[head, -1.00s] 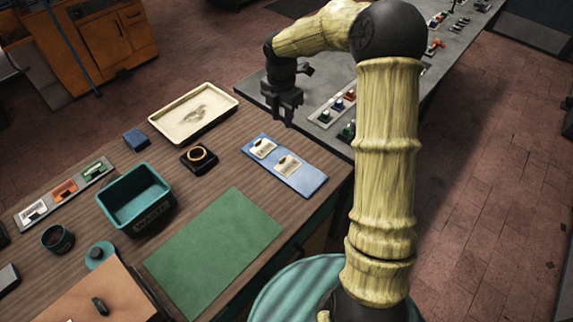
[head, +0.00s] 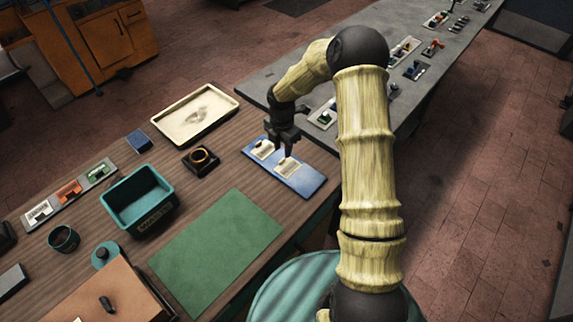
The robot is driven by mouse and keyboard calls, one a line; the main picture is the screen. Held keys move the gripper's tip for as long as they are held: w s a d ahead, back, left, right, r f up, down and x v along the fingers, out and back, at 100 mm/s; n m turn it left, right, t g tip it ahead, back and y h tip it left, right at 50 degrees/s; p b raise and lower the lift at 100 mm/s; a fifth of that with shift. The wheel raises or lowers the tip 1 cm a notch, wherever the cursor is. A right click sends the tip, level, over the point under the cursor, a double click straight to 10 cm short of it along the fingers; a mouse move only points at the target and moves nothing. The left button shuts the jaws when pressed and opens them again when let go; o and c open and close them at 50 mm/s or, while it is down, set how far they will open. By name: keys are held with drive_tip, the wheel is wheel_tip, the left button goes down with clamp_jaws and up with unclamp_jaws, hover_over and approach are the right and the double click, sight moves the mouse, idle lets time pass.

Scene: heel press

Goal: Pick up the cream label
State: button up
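Two small cream labels lie on a blue board near the table's right edge: a left cream label (head: 263,150) and a right cream label (head: 285,168). The blue board (head: 312,181) lies flat. My gripper (head: 283,151) points down over the board's far edge, close to both labels. Its two dark fingers appear apart with nothing between them. It is too small to tell its exact height or whether it touches a label.
A cream tray (head: 196,132), a black ring-topped block (head: 203,163), a blue block (head: 138,141) and a teal waste bin (head: 140,222) stand to the left. A green mat (head: 215,255) lies bare in front. A grey bench (head: 330,90) with several small parts runs behind.

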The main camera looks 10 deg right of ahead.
sight(282, 160)
drive_tip(key=shift+a+f+p, duration=0.15)
drive_tip(key=shift+f+p, duration=1.1)
drive_tip(key=shift+f, duration=1.3)
clamp_jaws()
